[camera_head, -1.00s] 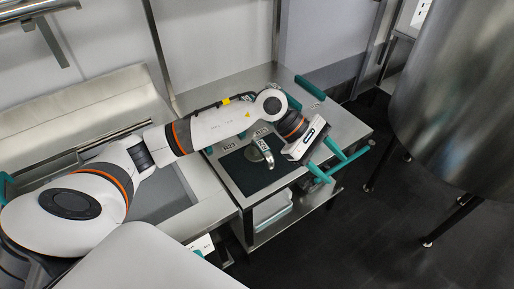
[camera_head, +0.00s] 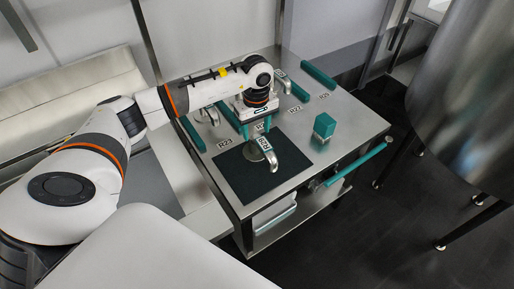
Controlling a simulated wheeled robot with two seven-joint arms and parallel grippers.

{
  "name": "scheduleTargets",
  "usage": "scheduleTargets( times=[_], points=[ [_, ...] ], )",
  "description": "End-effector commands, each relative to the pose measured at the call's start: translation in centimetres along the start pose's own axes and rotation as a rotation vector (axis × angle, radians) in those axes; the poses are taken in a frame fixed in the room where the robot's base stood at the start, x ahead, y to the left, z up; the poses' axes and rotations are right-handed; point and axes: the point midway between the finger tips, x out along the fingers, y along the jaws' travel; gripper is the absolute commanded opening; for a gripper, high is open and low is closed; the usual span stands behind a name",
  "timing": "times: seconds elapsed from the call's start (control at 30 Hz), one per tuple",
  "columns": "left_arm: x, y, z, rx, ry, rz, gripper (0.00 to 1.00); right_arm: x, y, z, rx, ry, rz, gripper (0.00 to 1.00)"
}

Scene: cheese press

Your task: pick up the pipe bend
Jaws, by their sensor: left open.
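A silver pipe bend (camera_head: 271,157) with a small label and a round flange stands on the dark mat (camera_head: 240,180) on the steel table. My left gripper (camera_head: 256,129) is open, with its teal fingers pointing down just behind the top of the pipe bend. One finger is to the left and one to the right. I cannot tell whether they touch it. My right gripper is not in view.
Other silver bent pieces stand on the table at the left (camera_head: 208,117) and back (camera_head: 283,84). A teal block (camera_head: 324,126) stands at the right. Teal bars line the edges, and a large steel vat (camera_head: 465,100) stands at the far right.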

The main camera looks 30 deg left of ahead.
Motion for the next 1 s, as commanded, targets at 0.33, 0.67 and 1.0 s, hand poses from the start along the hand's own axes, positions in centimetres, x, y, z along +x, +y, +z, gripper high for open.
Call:
scheduleTargets(
  times=[0.33, 0.67, 1.0],
  points=[
    [4.5, -0.4, 0.2, -0.001, 0.002, 0.0, 0.55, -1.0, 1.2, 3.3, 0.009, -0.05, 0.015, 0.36],
    [5.2, -0.4, 0.2, 0.0, 0.001, -0.002, 0.53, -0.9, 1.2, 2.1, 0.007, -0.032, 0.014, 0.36],
    [5.1, -0.4, 0.2, 0.0, 0.001, -0.001, 0.0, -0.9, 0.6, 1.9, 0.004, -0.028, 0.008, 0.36]
  ],
)
